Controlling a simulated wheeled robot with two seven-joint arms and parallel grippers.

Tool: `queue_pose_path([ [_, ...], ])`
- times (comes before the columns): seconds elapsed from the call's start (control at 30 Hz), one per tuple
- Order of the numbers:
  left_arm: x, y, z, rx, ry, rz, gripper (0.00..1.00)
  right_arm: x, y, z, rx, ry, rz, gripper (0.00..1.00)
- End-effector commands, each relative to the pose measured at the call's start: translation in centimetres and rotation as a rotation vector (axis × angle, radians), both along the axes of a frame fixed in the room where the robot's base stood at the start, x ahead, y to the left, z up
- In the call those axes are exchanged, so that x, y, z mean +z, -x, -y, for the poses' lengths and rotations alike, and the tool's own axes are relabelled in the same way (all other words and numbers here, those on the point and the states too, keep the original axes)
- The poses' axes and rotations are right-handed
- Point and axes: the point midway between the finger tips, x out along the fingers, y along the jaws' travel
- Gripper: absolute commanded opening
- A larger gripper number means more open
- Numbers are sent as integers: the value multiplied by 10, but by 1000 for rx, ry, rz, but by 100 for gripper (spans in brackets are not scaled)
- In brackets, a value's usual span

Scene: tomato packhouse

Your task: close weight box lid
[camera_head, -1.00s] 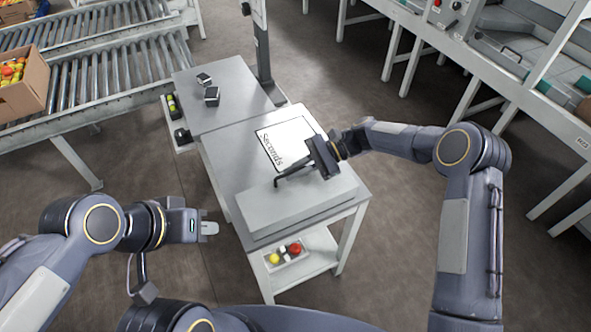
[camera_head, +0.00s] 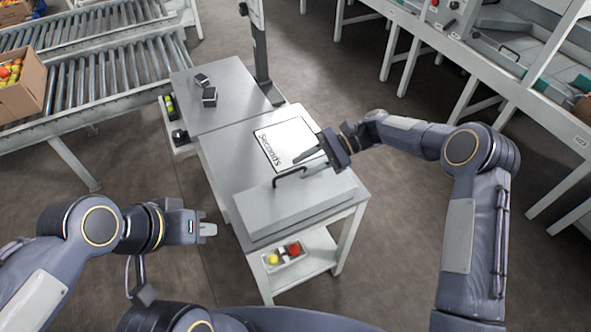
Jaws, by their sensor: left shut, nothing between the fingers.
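The weight box is a long pale grey box (camera_head: 295,212) at the near end of the table. Its lid lies flat over the top, with no gap that I can make out, and has a dark bar handle (camera_head: 289,173) at the far edge. My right gripper (camera_head: 303,160) is just beyond and right of the handle, apparently clear of it; its finger opening is unclear. My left gripper (camera_head: 212,229) is shut and empty, left of the table and apart from the box.
A white board marked "Seconds" (camera_head: 285,138) lies behind the box, partly under my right gripper. Two dark blocks (camera_head: 203,80) (camera_head: 209,97) sit on the far grey surface (camera_head: 235,90). A small tray (camera_head: 290,262) with red and yellow items is on the lower shelf.

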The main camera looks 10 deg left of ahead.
Motion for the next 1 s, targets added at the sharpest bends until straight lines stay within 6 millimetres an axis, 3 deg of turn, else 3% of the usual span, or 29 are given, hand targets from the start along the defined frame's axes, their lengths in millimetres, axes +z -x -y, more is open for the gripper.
queue_pose_path([
  [0.1,-2,0,0,0,0,0,0,7,-10,17,-3,0,2,31],
  [0.3,-2,0,0,0,0,0,0,14,-18,32,0,1,1,31],
  [0.83,-2,0,0,0,0,0,0,16,-18,34,1,1,1,31],
  [0.93,1,0,0,0,0,0,0,28,-17,41,-2,12,33,31],
  [1.0,4,0,0,0,0,0,0,47,-14,52,-1,30,85,31],
])
